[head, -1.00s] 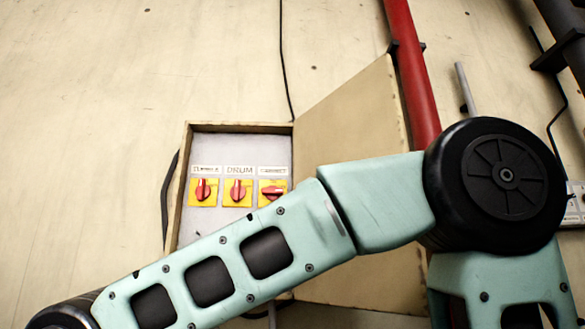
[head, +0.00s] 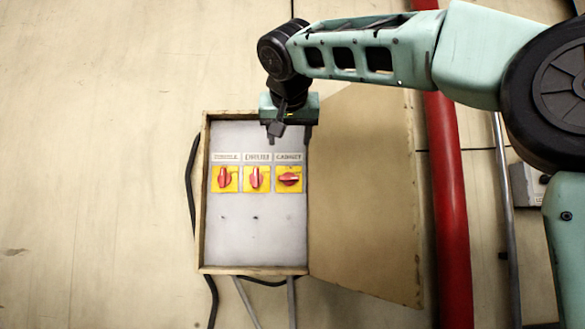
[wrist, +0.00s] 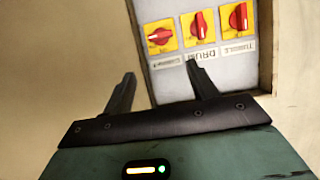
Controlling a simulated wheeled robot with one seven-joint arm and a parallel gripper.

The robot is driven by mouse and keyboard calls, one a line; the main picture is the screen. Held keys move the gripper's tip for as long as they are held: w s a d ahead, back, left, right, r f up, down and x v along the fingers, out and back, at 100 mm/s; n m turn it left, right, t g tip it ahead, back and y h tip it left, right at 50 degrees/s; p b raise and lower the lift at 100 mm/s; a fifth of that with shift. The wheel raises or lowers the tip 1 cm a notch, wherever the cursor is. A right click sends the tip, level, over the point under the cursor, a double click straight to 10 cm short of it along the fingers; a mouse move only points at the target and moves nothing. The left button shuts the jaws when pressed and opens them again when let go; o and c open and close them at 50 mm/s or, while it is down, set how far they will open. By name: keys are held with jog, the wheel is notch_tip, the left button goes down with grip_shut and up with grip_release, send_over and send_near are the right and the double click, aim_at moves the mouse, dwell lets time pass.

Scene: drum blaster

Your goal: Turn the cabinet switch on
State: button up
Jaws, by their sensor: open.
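The cabinet switch (head: 289,179) is a red knob on a yellow plate, the rightmost of three in an open box, under a label reading CABINET. Its handle lies roughly horizontal. In the wrist view, which is turned over, the cabinet switch (wrist: 160,36) is the leftmost. My gripper (head: 276,130) hangs in front of the upper part of the box, above the switch row in the picture. In the wrist view my gripper (wrist: 160,75) has its fingers spread and empty, apart from the switch. The fingertips do not touch any knob.
The drum switch (head: 256,179) and the left switch (head: 225,179) sit beside it with upright handles. The box's wooden frame (head: 203,225) surrounds the panel. Its door (head: 365,220) stands open to the right, beside a red pipe (head: 448,220). The wall left is clear.

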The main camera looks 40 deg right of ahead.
aim_at(289, 175)
jog(key=p+x, duration=0.6)
jog(key=x, duration=0.8)
jog(key=shift+w+d+f, duration=0.1)
jog(key=shift+w+f, duration=0.15)
jog(key=shift+w, duration=0.1)
jog(key=c, duration=0.7)
